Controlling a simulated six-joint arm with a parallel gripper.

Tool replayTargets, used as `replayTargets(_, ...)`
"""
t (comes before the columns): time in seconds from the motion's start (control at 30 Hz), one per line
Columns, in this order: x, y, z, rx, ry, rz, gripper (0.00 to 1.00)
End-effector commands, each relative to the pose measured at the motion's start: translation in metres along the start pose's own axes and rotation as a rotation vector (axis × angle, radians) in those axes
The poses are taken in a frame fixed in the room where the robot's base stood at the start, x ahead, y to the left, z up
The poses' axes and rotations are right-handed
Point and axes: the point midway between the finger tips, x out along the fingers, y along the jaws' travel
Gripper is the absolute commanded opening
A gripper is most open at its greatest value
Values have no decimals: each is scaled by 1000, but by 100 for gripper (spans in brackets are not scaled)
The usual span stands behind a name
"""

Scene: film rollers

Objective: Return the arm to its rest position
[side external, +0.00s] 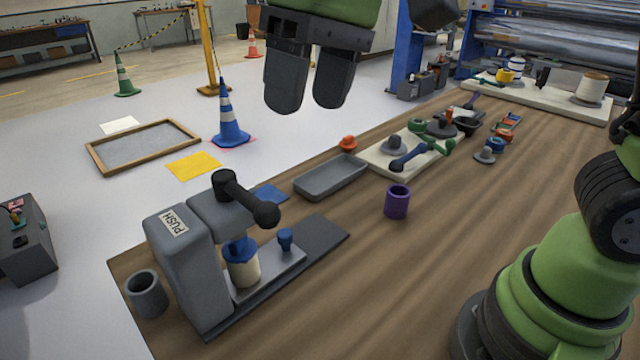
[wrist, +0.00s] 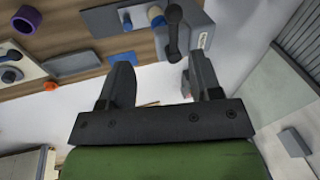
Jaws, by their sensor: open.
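My gripper (side external: 308,95) hangs high at the top of the side view, above the far edge of the wooden table (side external: 430,270). Its two dark fingers are apart with nothing between them. The wrist view also shows my gripper (wrist: 162,85), with its open fingers pointing toward the table edge and the floor. My green arm stands at the right of the side view. Nothing touches the fingers in either view.
A grey press (side external: 185,265) with a black lever holds a blue-topped cream roller (side external: 243,268). A purple cup (side external: 397,202), a grey tray (side external: 332,178) and a cream board (side external: 375,160) with parts lie along the table. A cone (side external: 228,120) stands on the floor.

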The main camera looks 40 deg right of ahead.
Motion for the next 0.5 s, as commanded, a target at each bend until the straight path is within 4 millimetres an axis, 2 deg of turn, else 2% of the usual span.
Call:
replayTargets(0.03, -14, 12, 12, 36, 57, -7, 58)
replayTargets(0.1, -26, 27, 29, 89, 132, -15, 58)
replayTargets(0.2, -38, 46, 56, 165, 242, -23, 58)
replayTargets(0.4, -39, 73, 104, 297, 435, -30, 58)
replayTargets(0.5, -34, 81, 119, 340, 499, -30, 58)
